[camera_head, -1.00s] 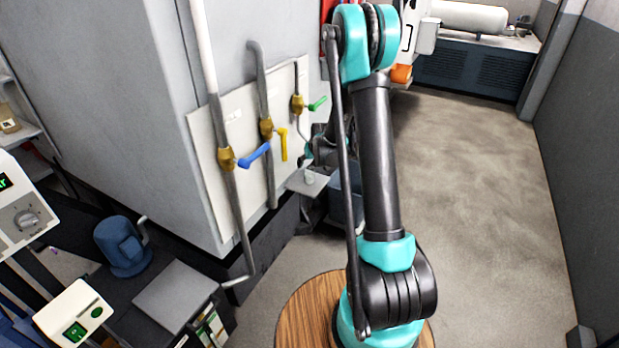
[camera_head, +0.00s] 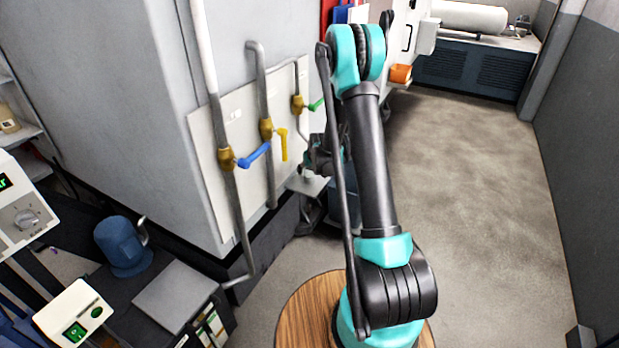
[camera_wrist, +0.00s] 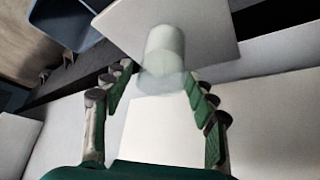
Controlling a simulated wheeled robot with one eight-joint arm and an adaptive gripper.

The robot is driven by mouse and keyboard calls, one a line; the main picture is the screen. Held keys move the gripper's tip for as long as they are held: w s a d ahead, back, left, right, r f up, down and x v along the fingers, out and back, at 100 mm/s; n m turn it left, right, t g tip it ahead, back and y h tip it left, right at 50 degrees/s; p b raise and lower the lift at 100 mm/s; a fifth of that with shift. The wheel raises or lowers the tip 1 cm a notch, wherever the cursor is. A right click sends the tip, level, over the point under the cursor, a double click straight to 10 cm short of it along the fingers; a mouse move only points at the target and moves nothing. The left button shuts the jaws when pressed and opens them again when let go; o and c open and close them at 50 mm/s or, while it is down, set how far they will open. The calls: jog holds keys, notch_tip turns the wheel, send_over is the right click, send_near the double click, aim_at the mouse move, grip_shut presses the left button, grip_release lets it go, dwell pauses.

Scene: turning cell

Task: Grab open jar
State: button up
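A pale, translucent jar (camera_wrist: 165,52) stands on a light grey shelf plate (camera_wrist: 208,22) in the wrist view. Its near part looks clear and its far part whitish; I cannot make out a lid. My gripper (camera_wrist: 157,72) is open, with one green-padded finger on each side. The jar is between and slightly beyond the fingertips, with gaps visible on both sides. In the head view my gripper (camera_head: 318,158) is small and partly hidden behind my arm, near the small shelf by the valve panel. The jar is hard to make out there.
The panel with blue (camera_head: 254,155), yellow (camera_head: 283,145) and green (camera_head: 316,104) valve handles is left of my gripper. A blue-grey bin (camera_wrist: 66,22) sits low beside the shelf in the wrist view. The floor (camera_head: 475,190) at right is clear.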

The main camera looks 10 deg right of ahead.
jog(key=c, duration=0.9)
